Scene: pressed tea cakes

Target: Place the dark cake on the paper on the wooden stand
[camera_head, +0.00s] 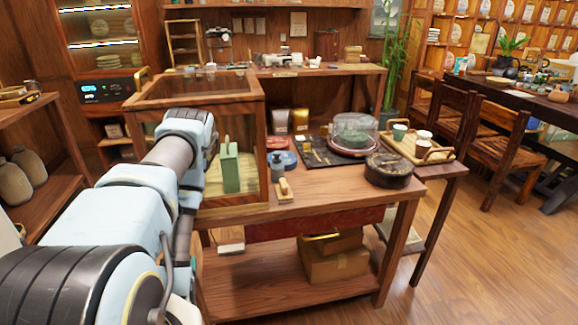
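My arm reaches from the lower left to a glass-sided wooden case (250,98). My gripper itself does not show; the wrist seems to hide it. Inside the case, an upright green block-like object (230,168) stands on a pale floor. A dark round object (389,172) with a lighter thing on top sits at the table's right edge; I cannot tell whether it is a cake or a box. A clear dome (354,127) covers a reddish-brown round base (352,151). I cannot make out a dark cake on paper or a wooden stand for certain.
The wooden table (330,190) carries a dark mat (320,158) with small tools, and a small wooden-handled tool (284,189) at its front. A tray (425,150) with cups stands at right. Floor is free at right.

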